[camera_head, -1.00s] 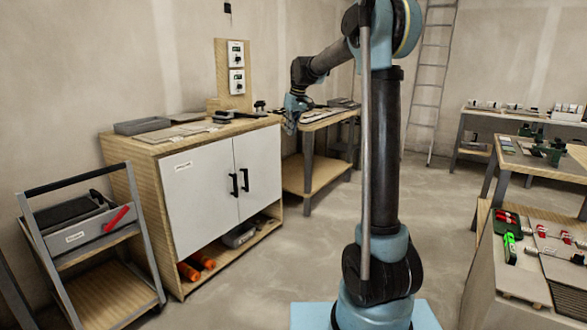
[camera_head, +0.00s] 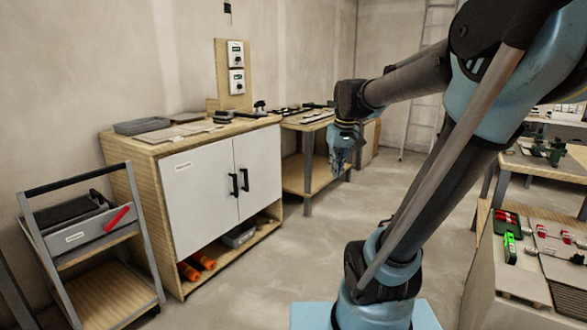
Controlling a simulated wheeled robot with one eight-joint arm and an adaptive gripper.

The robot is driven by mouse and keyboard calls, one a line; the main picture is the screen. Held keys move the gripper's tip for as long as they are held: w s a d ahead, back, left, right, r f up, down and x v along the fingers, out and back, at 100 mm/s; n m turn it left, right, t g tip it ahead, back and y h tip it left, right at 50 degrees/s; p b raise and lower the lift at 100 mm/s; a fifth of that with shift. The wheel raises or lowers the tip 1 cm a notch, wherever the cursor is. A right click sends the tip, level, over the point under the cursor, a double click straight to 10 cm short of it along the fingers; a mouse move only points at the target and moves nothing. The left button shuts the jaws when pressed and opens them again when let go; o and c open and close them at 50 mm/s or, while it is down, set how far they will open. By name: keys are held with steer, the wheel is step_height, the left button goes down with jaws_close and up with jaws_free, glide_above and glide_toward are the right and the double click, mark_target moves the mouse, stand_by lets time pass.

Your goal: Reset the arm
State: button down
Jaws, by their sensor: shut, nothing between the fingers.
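My gripper (camera_head: 340,163) hangs at the end of my bent arm, pointing down, near the middle of the head view. It is shut and empty. It appears in front of the right end of the rear wooden workbench (camera_head: 305,124), and I cannot tell the exact gap between them. My arm leans to the right from its blue base, and its elbow reaches the upper right of the view.
A white-doored cabinet (camera_head: 203,188) with tiles and tools on top stands left. A trolley (camera_head: 95,230) with a grey tray stands at the far left. A bench (camera_head: 530,250) with tools is at right. Open floor (camera_head: 270,275) lies between.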

steer(key=s+d+f+m, duration=0.1)
steer(key=s+d+f, duration=0.1)
steer(key=s+f, duration=0.5)
steer(key=s+d+f+m, duration=0.1)
steer(key=s+d+f, duration=0.2)
steer(key=s+f, duration=0.5)
steer(key=s, duration=0.3)
steer(key=shift+s+f+m+h, duration=0.2)
steer(key=shift+s+m+h, duration=0.05)
steer(key=shift+m+h, duration=0.15)
steer(key=shift+w+f, duration=0.2)
steer(key=shift+w, duration=0.3)
